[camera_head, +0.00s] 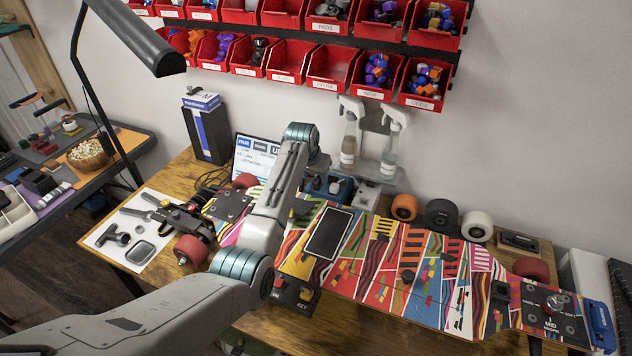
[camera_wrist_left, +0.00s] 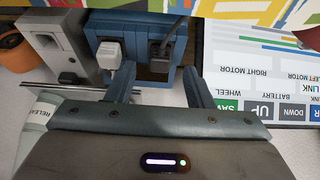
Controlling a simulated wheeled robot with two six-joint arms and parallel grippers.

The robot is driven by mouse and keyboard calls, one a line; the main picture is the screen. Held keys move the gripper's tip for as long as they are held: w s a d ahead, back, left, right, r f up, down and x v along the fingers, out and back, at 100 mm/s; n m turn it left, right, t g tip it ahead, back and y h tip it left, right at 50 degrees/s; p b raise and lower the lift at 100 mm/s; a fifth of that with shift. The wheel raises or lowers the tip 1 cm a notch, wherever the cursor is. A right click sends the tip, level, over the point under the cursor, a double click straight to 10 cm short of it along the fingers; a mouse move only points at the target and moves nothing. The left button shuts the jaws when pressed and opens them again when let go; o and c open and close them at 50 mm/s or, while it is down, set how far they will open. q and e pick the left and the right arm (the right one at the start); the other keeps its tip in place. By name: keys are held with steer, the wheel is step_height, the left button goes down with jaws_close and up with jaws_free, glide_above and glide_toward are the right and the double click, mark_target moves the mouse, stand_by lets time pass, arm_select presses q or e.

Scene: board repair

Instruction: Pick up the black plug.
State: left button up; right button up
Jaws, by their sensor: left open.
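The black plug (camera_wrist_left: 162,50) sits in the blue power box (camera_wrist_left: 152,72) in the left wrist view, with its cable running upward. A white plug (camera_wrist_left: 110,58) sits beside it on the left. My left gripper (camera_wrist_left: 158,86) is open, with its two blue-grey fingers apart in front of the box. The black plug lies ahead of the gap between them, and nothing is held. In the head view the blue box (camera_head: 342,189) stands behind the skateboard, beside my left gripper (camera_head: 318,178). The black plug is too small to tell there. My right gripper is not in view.
The colourful skateboard (camera_head: 395,255) spans the wooden table in front of the box. A screen (camera_wrist_left: 262,60) stands right of the box in the wrist view. Spray bottles (camera_head: 391,145) and loose wheels (camera_head: 441,215) are to the right. Red bins (camera_head: 332,66) hang above.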

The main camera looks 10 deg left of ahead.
mark_target(315, 181)
arm_select(q)
steer(key=shift+x, duration=1)
jaws_close()
step_height(315, 181, up, 9)
steer(key=shift+f+b, duration=0.15)
steer(key=shift+b, duration=0.95)
steer(key=shift+r, duration=0.6)
